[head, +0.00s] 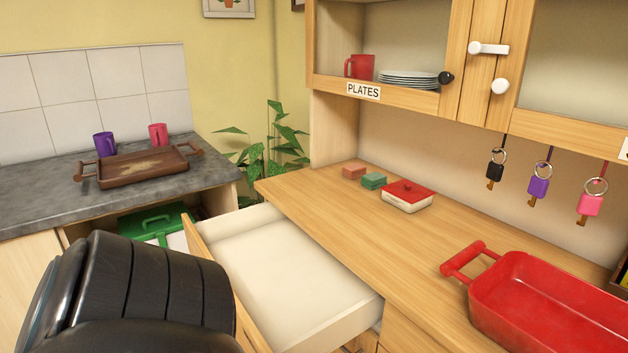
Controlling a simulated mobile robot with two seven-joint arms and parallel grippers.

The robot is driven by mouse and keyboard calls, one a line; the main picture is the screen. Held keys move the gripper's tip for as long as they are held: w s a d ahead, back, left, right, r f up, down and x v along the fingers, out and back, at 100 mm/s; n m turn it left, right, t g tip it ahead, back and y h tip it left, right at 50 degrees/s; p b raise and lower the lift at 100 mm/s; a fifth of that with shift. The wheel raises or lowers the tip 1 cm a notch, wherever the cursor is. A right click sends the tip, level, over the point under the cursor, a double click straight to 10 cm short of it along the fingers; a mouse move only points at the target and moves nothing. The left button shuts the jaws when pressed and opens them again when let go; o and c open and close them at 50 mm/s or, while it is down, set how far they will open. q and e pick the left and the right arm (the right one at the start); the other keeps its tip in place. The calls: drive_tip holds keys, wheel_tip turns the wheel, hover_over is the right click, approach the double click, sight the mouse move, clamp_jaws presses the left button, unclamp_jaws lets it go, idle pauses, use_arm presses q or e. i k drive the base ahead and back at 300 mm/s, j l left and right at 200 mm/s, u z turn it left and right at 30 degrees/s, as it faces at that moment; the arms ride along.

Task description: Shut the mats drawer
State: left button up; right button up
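A wooden drawer (275,262) stands pulled out from under the wooden counter, and its pale inside looks empty. No label shows on it, so I cannot tell from the picture that it is the mats drawer. Its wooden front (204,250) faces the left, and the lower part of that front is hidden behind a black part of my arm. That arm part fills the lower left, and I cannot tell whether it touches the drawer. Neither of my grippers shows.
The wooden counter (320,200) holds a red-lidded box (407,197), two small blocks (373,181) and a red tray (545,300). Keys (540,187) hang below the wall cupboard. At left, a grey worktop (50,195) carries a brown tray (143,168) and two mugs (105,144).

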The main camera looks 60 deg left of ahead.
sight(292, 296)
drive_tip(key=u, duration=2.45)
drive_tip(key=j+z, duration=0.2)
drive_tip(key=z, duration=0.15)
